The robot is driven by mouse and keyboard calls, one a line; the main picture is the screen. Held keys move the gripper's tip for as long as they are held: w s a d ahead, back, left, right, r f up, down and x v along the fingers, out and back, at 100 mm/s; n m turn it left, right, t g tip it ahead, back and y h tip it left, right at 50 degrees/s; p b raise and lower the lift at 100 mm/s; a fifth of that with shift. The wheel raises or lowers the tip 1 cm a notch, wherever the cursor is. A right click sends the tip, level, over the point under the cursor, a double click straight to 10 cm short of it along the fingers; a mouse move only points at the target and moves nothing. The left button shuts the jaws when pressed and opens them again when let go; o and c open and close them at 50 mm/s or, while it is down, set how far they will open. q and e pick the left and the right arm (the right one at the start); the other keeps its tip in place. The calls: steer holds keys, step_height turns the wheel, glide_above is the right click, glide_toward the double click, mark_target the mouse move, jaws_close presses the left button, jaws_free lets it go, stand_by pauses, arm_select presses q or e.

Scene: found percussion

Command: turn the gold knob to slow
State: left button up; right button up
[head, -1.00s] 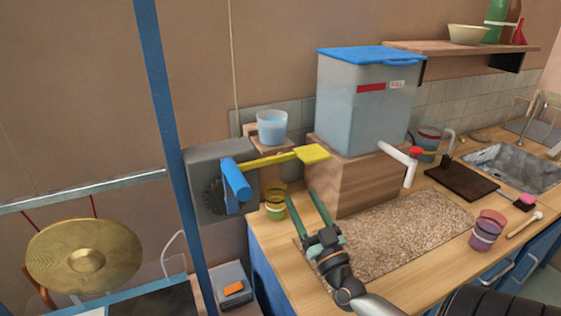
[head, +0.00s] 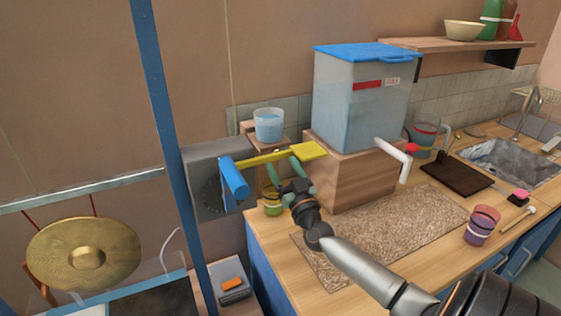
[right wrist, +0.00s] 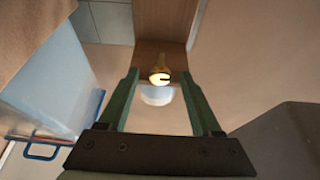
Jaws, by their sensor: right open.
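The gold knob (right wrist: 159,77) shows in the right wrist view, on a wooden post (right wrist: 160,52), with a pale half-round patch (right wrist: 157,95) just below it. In the head view I cannot make the knob out. My right gripper (head: 283,167) is open and empty, just below the yellow paddle in the head view. In the right wrist view its two green fingers (right wrist: 160,98) frame the knob, which appears ahead of them and apart from them. The knob's setting marks are not readable. My left gripper is not in view.
The yellow paddle (head: 309,150) and blue cylinder (head: 234,178) are close to my right gripper. A cup of water (head: 268,125) stands on a small shelf above. A water tank (head: 362,105) on a wooden block (head: 352,182) stands to the right. A yellow-green cup (head: 271,205) is below.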

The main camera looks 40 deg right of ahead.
steer(key=shift+c, duration=0.3)
jaws_close()
steer(key=shift+m+h+p, duration=0.5)
steer(key=shift+m+p, duration=0.3)
steer(key=shift+m, duration=0.3)
steer(key=shift+a, duration=0.1)
steer(key=shift+o, duration=0.3)
jaws_free()
